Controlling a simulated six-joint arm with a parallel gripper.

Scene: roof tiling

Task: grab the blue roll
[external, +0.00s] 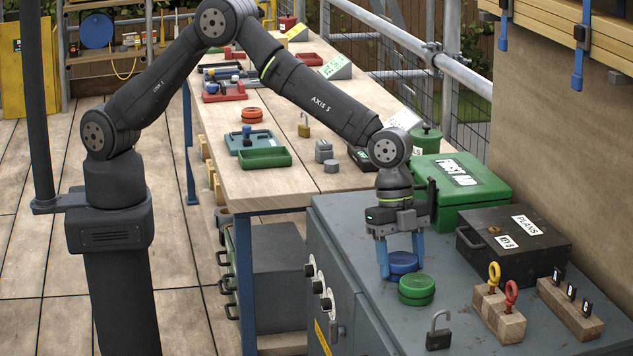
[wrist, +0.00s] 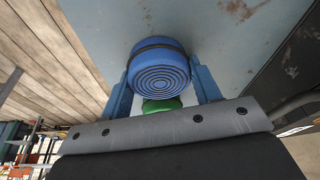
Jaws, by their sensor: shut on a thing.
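The blue roll (external: 403,262) sits at the grey cabinet top, between the blue fingers of my gripper (external: 401,262). In the wrist view the blue roll (wrist: 159,68) shows its ringed end face, with a finger on each side of it. My gripper (wrist: 162,90) is shut on the roll. A green roll (external: 417,289) stands just in front of the blue roll, and part of it shows below the blue roll in the wrist view (wrist: 160,104). I cannot tell whether the blue roll touches the cabinet top or the green roll.
On the grey cabinet (external: 365,235) are a green first aid box (external: 470,190), a black plans box (external: 535,250), an open padlock (external: 438,338) and wooden blocks with keys (external: 497,312). A wooden workbench (external: 290,185) behind holds trays and an orange roll (external: 252,115).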

